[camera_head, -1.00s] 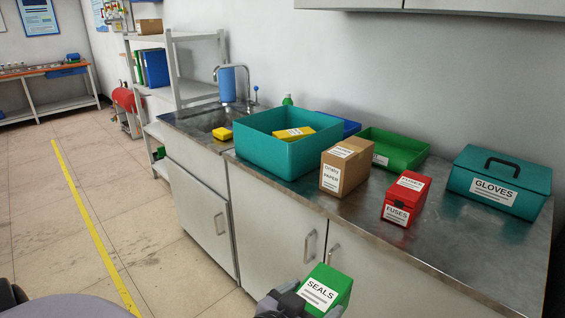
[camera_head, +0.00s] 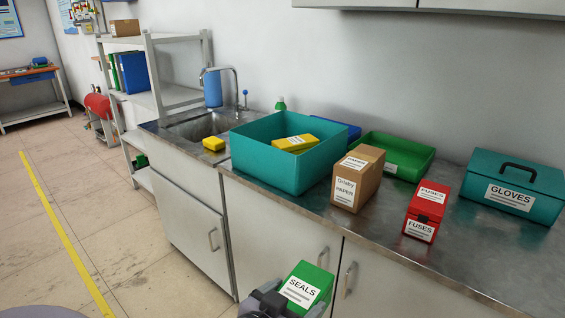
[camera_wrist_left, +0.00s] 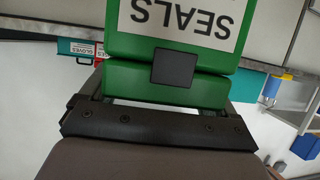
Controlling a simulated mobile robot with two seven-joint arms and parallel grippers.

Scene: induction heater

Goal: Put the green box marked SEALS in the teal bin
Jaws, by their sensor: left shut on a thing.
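The green box marked SEALS (camera_head: 305,288) is held by my left gripper (camera_head: 272,300) at the bottom of the head view, in front of the cabinet doors and lower than the counter top. In the left wrist view the green box (camera_wrist_left: 170,85) fills the top middle, its label upside down, with a dark finger pad against it. My left gripper is shut on it. The teal bin (camera_head: 270,160) stands open on the counter, up and slightly left of the box, with a yellow labelled box (camera_head: 296,143) inside. My right gripper is not in view.
On the counter (camera_head: 390,245), a brown paper box (camera_head: 346,190) stands right of the bin, then a red FUSES box (camera_head: 422,215) and a teal GLOVES case (camera_head: 512,190). A green tray (camera_head: 410,160) lies behind. A yellow sponge-like block (camera_head: 213,144) sits by the sink (camera_head: 190,125).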

